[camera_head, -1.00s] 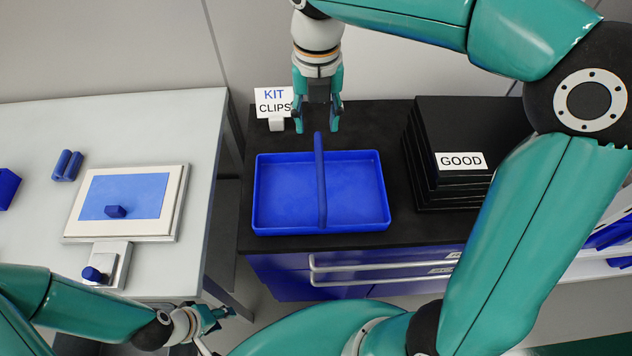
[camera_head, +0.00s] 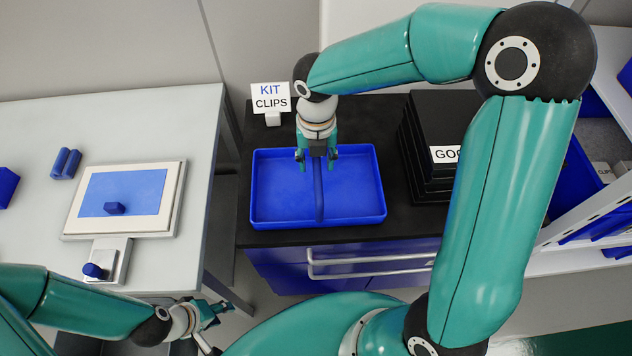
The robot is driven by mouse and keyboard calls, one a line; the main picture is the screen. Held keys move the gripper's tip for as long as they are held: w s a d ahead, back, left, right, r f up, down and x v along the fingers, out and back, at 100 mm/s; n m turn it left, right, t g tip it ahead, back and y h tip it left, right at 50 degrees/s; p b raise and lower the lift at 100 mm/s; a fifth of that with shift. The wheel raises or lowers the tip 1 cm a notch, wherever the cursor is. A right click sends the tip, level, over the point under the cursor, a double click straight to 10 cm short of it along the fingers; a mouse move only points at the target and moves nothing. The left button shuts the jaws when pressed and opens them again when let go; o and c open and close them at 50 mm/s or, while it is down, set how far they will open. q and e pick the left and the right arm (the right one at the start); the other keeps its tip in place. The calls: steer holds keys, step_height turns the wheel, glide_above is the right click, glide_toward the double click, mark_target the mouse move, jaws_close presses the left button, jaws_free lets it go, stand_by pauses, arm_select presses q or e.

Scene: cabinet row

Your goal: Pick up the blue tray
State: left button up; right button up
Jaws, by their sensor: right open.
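The blue tray (camera_head: 275,220) sits on the black top of the blue drawer cabinet. It is shallow, with a raised bar or handle (camera_head: 319,200) running across its middle. My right gripper (camera_head: 317,164) points down over the tray's far part. Its fingers are open, one on each side of the handle. I cannot tell whether they touch it. My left gripper (camera_head: 222,308) is low, beside the near right corner of the white table, away from the tray; its finger gap is not clear.
A KIT CLIPS sign (camera_head: 271,98) stands behind the tray. A stack of black trays (camera_head: 425,150) with a GOOD label is to its right. The white table (camera_head: 150,110) at left holds a framed blue panel (camera_head: 125,192) and small blue parts. Blue bins are at far right.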

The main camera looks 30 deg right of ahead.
steer(key=shift+f, duration=0.4)
jaws_close()
steer(key=shift+r, duration=0.1)
